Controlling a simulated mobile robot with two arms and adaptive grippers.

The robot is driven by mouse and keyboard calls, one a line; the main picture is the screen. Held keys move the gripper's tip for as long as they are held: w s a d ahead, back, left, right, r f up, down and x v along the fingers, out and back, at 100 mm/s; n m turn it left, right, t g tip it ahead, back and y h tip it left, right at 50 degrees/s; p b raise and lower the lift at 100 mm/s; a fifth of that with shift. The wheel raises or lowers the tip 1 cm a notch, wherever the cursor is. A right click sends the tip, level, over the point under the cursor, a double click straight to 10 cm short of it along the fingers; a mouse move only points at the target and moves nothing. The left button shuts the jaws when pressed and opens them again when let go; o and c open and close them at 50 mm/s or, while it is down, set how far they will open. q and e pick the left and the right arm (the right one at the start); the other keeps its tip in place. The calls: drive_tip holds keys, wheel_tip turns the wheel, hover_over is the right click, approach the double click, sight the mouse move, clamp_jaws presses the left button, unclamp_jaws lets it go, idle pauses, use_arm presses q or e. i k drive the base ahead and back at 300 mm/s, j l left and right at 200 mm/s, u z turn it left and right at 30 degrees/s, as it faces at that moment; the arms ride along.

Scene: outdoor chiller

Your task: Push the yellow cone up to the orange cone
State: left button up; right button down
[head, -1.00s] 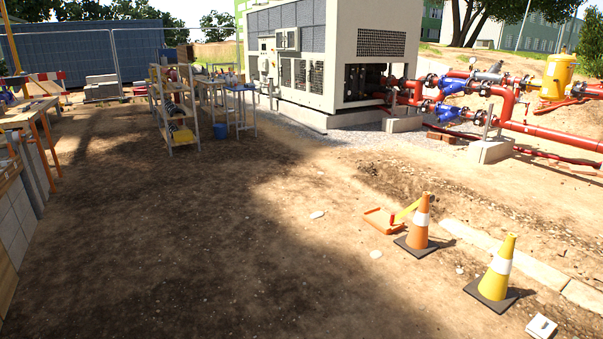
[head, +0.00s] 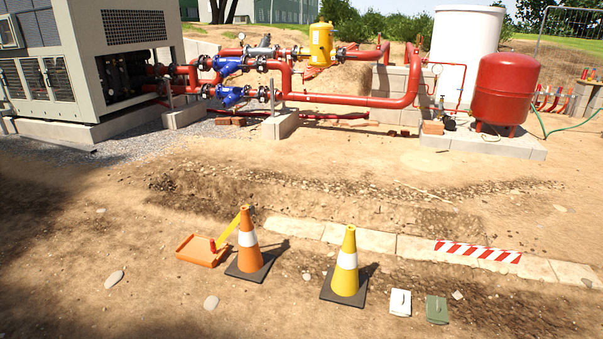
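The orange cone (head: 248,243) stands upright on the dirt in the lower middle of the head view. It has a white band and a dark square base. The yellow cone (head: 346,264) stands upright to its right, also with a white band and a dark base. A strip of bare ground lies between the two bases, so they are apart. Neither of my grippers shows in the head view.
An orange tray (head: 196,253) with a yellow bar lies just left of the orange cone. A white box (head: 400,302) and a green box (head: 437,309) lie right of the yellow cone. Pale slabs (head: 374,239) run behind the cones. The foreground dirt is mostly clear.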

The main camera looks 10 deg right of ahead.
sight(344, 285)
drive_tip(key=i+z, duration=0.15)
drive_tip(key=i, duration=0.35)
drive_tip(key=i+z, duration=0.15)
drive_tip(key=i, duration=0.3)
drive_tip(key=i+j+z, duration=0.15)
drive_tip(key=i, duration=0.35)
drive_tip(key=i+j+z, duration=0.15)
drive_tip(key=i, duration=0.3)
